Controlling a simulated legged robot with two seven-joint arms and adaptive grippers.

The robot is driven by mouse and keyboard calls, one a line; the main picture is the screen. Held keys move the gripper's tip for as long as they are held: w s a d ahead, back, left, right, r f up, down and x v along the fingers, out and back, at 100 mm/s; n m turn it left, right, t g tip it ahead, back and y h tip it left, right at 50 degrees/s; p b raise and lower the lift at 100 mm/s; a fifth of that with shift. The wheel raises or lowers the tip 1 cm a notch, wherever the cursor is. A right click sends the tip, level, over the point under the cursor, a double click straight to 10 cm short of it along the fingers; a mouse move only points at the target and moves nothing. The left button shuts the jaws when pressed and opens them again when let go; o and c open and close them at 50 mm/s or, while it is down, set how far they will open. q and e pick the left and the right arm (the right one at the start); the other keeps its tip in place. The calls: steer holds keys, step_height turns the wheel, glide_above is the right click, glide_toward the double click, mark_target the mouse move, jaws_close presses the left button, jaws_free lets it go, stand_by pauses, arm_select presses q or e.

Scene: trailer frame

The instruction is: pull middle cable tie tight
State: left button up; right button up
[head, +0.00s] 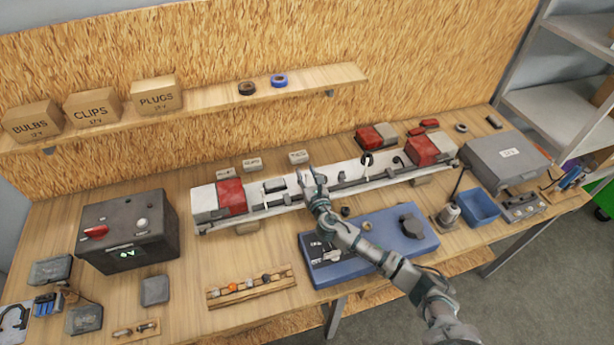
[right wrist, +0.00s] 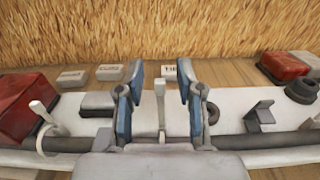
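The white trailer light board (head: 345,175) lies along the bench, with red-and-white lamps at its ends and a dark cable (right wrist: 75,142) along its front. My right gripper (head: 318,188) is over the board's middle. In the right wrist view its two blue-grey fingers (right wrist: 160,100) are open, one on each side of an upright white cable tie tail (right wrist: 160,98). The tail stands between the fingers with gaps on both sides. The tie's lower part is hidden by the gripper body. Another white cable tie (right wrist: 45,120) loops around the cable at the left. My left gripper is not in view.
A blue case (head: 385,225) sits in front of the board, below my right arm. A dark control box (head: 125,230) stands at the left. A grey case (head: 505,158) and blue bin (head: 479,206) are at the right. A shelf (head: 215,108) with boxes hangs behind.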

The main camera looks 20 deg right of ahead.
steer(key=s, duration=1.2)
steer(key=shift+d, duration=0.2)
steer(key=shift+f, duration=0.1)
